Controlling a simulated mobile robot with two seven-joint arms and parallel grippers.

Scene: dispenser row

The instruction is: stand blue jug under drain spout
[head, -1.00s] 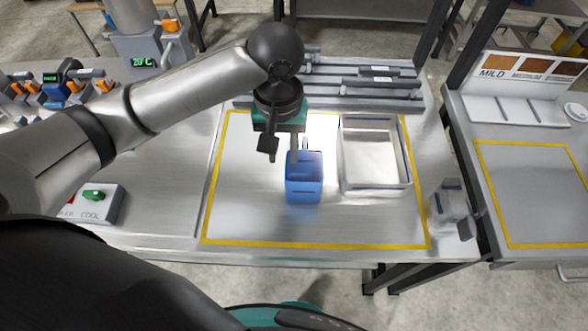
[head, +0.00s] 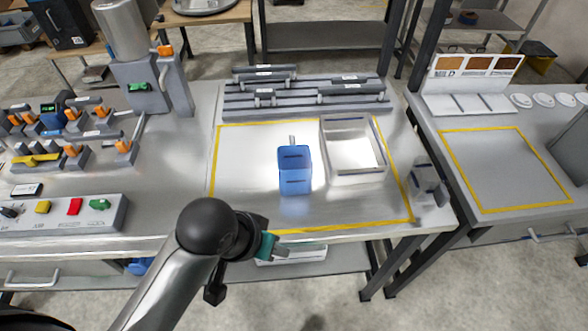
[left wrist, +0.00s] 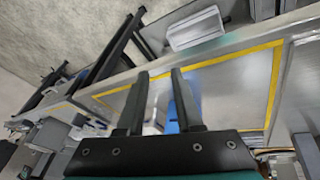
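The blue jug (head: 294,178) stands upright on the steel bench inside the yellow outline, left of a square metal tray. My left gripper (head: 284,253) is at the bench's front edge, below the jug in the head view and apart from it. The left wrist view shows its two fingers (left wrist: 160,73) spread with nothing gripped; part of the blue jug (left wrist: 182,100) shows beyond them. A grey dispenser column (head: 140,80) with a green display and orange lever stands at the back left. I cannot make out which part is the drain spout. My right gripper is not in view.
The metal tray (head: 380,168) is right of the jug, with a small grey block (head: 425,178) beyond it. Grey rails (head: 305,105) line the back. A button panel (head: 70,213) and levered units sit at left. Bench between buttons and outline is clear.

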